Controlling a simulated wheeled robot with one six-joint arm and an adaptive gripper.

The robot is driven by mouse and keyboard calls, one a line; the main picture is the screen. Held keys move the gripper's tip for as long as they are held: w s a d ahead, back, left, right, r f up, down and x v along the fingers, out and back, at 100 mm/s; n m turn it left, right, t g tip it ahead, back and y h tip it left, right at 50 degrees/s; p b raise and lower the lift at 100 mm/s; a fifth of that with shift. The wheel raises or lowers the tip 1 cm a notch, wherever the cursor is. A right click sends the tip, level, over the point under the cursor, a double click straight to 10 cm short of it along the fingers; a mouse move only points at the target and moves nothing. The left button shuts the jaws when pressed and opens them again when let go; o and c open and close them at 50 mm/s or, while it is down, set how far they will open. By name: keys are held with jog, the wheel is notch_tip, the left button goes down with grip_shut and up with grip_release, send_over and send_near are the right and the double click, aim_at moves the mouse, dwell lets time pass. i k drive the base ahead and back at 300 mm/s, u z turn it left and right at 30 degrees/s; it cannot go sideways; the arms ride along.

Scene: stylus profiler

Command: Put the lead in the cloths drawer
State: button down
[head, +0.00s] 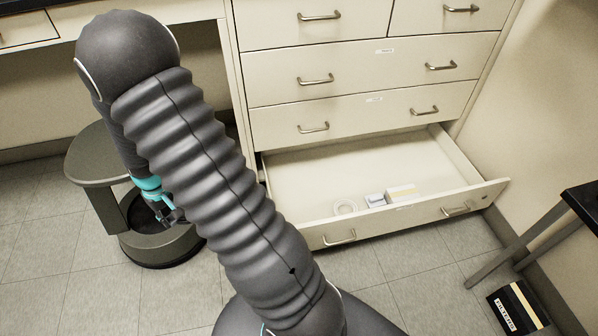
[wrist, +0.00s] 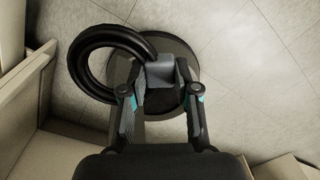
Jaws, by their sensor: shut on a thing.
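The lead (wrist: 85,68) is a thick black coil in the wrist view. My gripper (wrist: 163,88) is shut on the coil's right side, with the loop hanging out to the left. In the head view my gripper (head: 167,213) is at the left, partly behind my arm, and the lead cannot be made out there. The bottom drawer (head: 345,172) stands open to the right of my gripper. It holds a white ring-shaped roll (head: 345,207) and small boxes (head: 399,194) near its front. The drawer labels are too small to read, so I cannot tell which is the cloths drawer.
A grey-green stand with a round dark base (head: 163,250) is on the floor by my gripper. The upper drawers (head: 350,70) are shut. A dark table (head: 583,203) and a labelled box (head: 517,308) are at the right. Tiled floor (head: 440,270) is clear before the drawer.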

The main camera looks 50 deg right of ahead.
aim_at(304, 212)
jog(key=u, duration=0.7)
jog(key=k, duration=1.15)
jog(key=z, duration=1.8)
jog(key=i, duration=0.5)
jog(key=z, duration=0.05)
